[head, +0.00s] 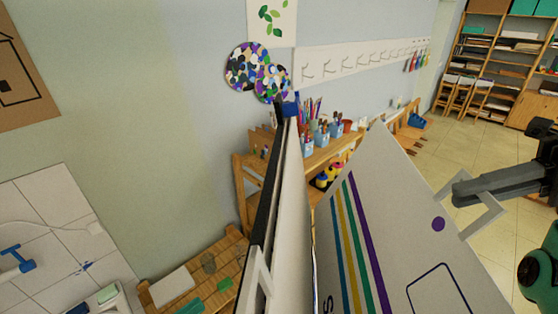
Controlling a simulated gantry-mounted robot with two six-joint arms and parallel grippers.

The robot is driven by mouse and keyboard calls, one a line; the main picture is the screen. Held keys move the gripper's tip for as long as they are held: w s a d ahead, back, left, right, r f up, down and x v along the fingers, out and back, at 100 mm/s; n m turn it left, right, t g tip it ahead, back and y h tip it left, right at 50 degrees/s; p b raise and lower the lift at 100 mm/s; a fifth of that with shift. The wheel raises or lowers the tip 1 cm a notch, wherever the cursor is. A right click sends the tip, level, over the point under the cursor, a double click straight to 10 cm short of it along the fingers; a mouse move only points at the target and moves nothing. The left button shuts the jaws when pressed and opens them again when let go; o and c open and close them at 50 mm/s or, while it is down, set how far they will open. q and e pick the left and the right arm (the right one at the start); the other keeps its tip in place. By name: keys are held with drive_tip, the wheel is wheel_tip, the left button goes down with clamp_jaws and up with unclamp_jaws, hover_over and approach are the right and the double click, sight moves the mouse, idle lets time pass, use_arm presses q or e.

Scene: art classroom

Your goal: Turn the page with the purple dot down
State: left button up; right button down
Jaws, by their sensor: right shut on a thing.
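A flip chart stands in the middle, seen nearly edge-on from above, with its dark board (266,215) and white sheets (291,190). A white page (372,165) is swung out to the right and tilted. It bears blue, yellow, green and purple stripes, a dark outlined shape and a purple dot (438,224) near its right edge. My right gripper (466,234) comes in from the right and is shut on that edge of the page, beside the dot.
Behind the chart, a wooden shelf (318,156) holds cups of pencils and paint bottles. A low wooden table (226,257) stands at lower left, near a sink area with white tiles (55,210). Open floor (420,165) lies at right, before tall shelves (490,65).

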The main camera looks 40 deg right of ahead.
drive_tip(key=shift+s+d+f, duration=0.2)
drive_tip(key=shift+s+d, duration=0.25)
drive_tip(key=shift+s, duration=0.05)
drive_tip(key=shift+s+d+f, duration=0.2)
drive_tip(key=shift+s+d, duration=0.25)
drive_tip(key=c, duration=0.9)
unclamp_jaws()
